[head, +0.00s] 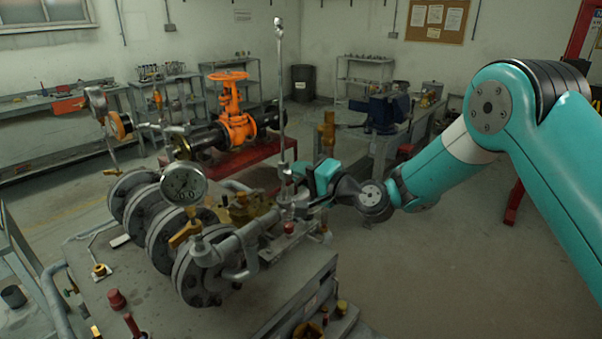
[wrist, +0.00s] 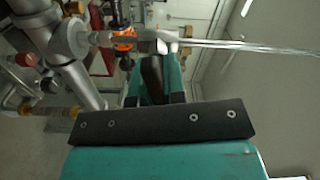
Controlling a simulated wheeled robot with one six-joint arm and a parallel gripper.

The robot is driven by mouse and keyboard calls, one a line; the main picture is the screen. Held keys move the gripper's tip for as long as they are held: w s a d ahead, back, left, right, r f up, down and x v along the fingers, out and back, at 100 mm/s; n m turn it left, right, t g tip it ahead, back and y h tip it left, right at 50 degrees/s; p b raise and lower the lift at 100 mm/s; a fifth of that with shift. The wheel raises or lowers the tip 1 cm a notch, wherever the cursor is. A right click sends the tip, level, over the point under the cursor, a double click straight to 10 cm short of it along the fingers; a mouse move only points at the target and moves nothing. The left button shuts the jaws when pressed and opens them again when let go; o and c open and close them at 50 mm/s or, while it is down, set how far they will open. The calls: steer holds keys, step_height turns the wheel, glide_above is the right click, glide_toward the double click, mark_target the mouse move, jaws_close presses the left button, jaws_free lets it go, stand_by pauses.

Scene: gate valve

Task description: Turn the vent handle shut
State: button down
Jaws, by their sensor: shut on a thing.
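My gripper (head: 308,174) is at the right end of the pipe assembly on the bench, beside the vent fitting (head: 287,190). In the wrist view its teal fingers (wrist: 153,72) are closed around a dark, elongated piece, the vent handle (wrist: 153,85). In the head view the handle is mostly hidden by the fingers. A tall, thin, silvery column (head: 281,95) rises from the vent; it looks like a jet of fluid. In the wrist view the jet (wrist: 240,45) runs sideways to the right, just past my fingertips.
A pressure gauge (head: 185,184) stands on flanged grey pipework (head: 196,270) left of my gripper. An orange handwheel valve (head: 232,110) stands behind on a red stand. Loose fittings lie on the bench (head: 165,300). Open floor (head: 450,270) lies at the right.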

steer(key=shift+f+m, duration=0.15)
steer(key=shift+m, duration=1.15)
steer(key=c, duration=1.2)
jaws_free()
steer(key=shift+d, duration=0.1)
steer(key=b+v, duration=0.8)
steer(key=v, duration=0.9)
steer(key=shift+s+d, duration=0.15)
